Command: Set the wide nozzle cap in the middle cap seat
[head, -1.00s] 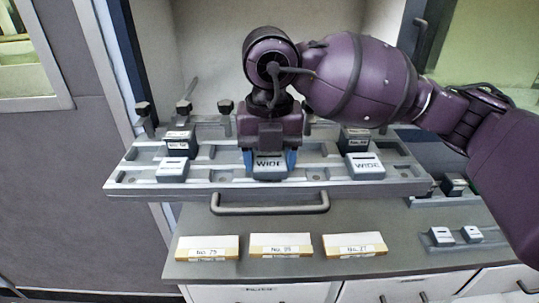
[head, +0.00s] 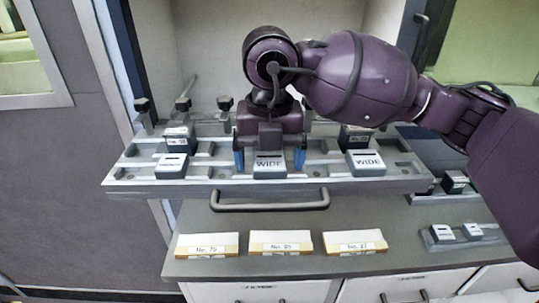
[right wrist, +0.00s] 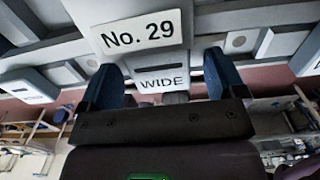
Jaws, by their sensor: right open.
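A grey wide nozzle cap (head: 269,165), labelled WIDE, sits in the middle position of the front row on the grey rack (head: 205,188). It looks upright and level with the caps on either side; the seat under it is hidden. My right gripper (head: 269,160) is over it from behind, open, with one blue finger on each side and a gap to the cap. In the right wrist view the WIDE cap (right wrist: 162,80) shows between the spread blue fingers, below a plate (right wrist: 140,32) reading No. 29. My left gripper is not in view.
A cap (head: 172,167) with small lettering sits left, and another WIDE cap (head: 365,163) right. Dark blocks stand behind both. Clamp knobs (head: 183,104) line the rack's back left. A handle (head: 270,206) and several numbered labels (head: 281,242) are in front.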

